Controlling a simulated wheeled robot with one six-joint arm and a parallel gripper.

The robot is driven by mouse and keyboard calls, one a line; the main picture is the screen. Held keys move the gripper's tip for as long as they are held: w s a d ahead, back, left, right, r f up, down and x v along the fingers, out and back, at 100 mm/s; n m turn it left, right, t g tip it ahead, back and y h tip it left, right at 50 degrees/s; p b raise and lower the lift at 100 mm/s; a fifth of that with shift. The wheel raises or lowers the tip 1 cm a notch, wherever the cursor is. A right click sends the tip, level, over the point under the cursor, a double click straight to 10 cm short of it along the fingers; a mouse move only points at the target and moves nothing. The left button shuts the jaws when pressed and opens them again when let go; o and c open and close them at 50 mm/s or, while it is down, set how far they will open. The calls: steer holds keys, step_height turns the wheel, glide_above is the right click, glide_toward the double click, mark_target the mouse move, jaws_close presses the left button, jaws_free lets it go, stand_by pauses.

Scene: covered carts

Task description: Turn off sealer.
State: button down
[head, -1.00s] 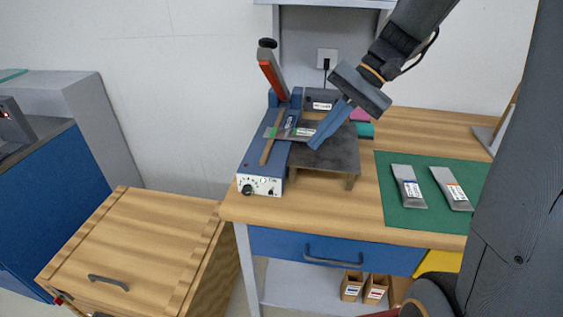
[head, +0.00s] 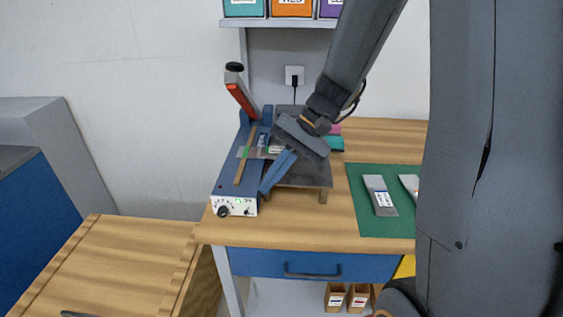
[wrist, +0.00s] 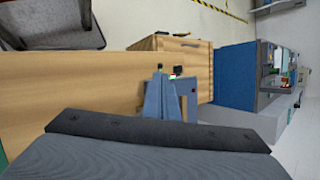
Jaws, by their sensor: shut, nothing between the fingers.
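The sealer (head: 228,180) is a long blue unit at the left end of the wooden bench. Its arm with a red handle (head: 242,98) is raised. Its white front panel (head: 236,208) has a black knob (head: 223,211) at the left, a smaller control to the right and a small green light. My gripper (head: 264,191) is shut and empty, pointing down just right of the sealer's front end; I cannot tell whether it touches. A clear pouch with a green end (head: 250,152) lies across the sealer. In the wrist view, my fingers (wrist: 158,76) partly cover the sealer.
A dark metal stand (head: 315,176) is right of the sealer, behind my gripper. A green mat (head: 366,218) with grey pouches (head: 378,192) lies farther right. A wall socket (head: 295,75) with a plugged cable is behind. A wood-topped cart (head: 110,262) stands lower left.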

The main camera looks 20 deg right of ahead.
mark_target(247, 211)
steer(key=p+x, duration=0.1)
steer(key=x, duration=0.4)
steer(key=shift+a+f, duration=0.25)
